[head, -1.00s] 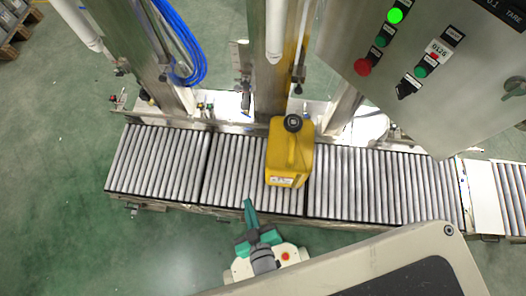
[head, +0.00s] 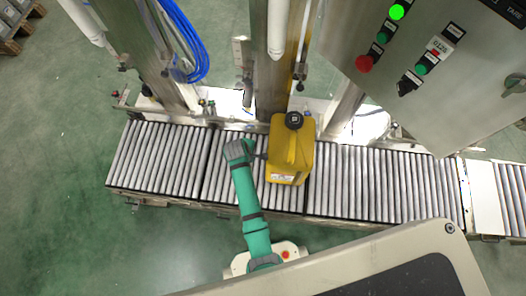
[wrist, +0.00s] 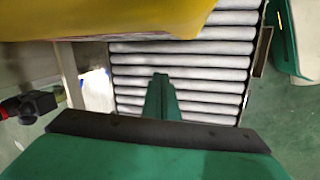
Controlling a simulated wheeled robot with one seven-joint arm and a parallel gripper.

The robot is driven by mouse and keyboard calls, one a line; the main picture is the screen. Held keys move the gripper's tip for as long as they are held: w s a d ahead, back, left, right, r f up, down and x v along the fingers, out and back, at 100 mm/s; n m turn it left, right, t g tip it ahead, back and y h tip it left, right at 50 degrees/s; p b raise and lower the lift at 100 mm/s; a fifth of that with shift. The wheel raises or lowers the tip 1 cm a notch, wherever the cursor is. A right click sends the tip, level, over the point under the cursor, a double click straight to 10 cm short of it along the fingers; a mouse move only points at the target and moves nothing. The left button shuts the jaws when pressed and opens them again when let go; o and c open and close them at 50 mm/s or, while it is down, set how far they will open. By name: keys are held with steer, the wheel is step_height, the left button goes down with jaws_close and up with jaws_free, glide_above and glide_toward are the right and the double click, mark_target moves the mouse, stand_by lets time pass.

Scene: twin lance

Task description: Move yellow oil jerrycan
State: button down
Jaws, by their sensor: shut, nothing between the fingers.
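The yellow oil jerrycan (head: 300,150) with a black cap stands on the roller conveyor (head: 375,185), near its middle. My arm reaches up over the conveyor from the front edge. My gripper (head: 262,156) is at the jerrycan's left side, very close to it; I cannot tell whether they touch. In the wrist view the jerrycan (wrist: 110,18) fills the upper left as a large yellow surface. My green gripper fingers (wrist: 160,92) show together over the rollers, shut with nothing between them.
Steel columns (head: 270,65) and a blue coiled hose (head: 190,50) stand behind the conveyor. A control box (head: 430,75) with a lit green lamp hangs at upper right. A grey panel (head: 370,265) covers the lower right. Rollers left and right of the jerrycan are clear.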

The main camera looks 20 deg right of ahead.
steer(key=w+r+n+g, duration=0.2)
steer(key=w+r+g, duration=0.1)
steer(key=w+r, duration=0.25)
steer(key=s+d+f, duration=0.2)
steer(key=d+f, duration=0.4)
steer(key=f, duration=0.3)
steer(key=shift+s+f, duration=0.15)
steer(key=shift+f, duration=0.2)
steer(key=shift+d, duration=0.15)
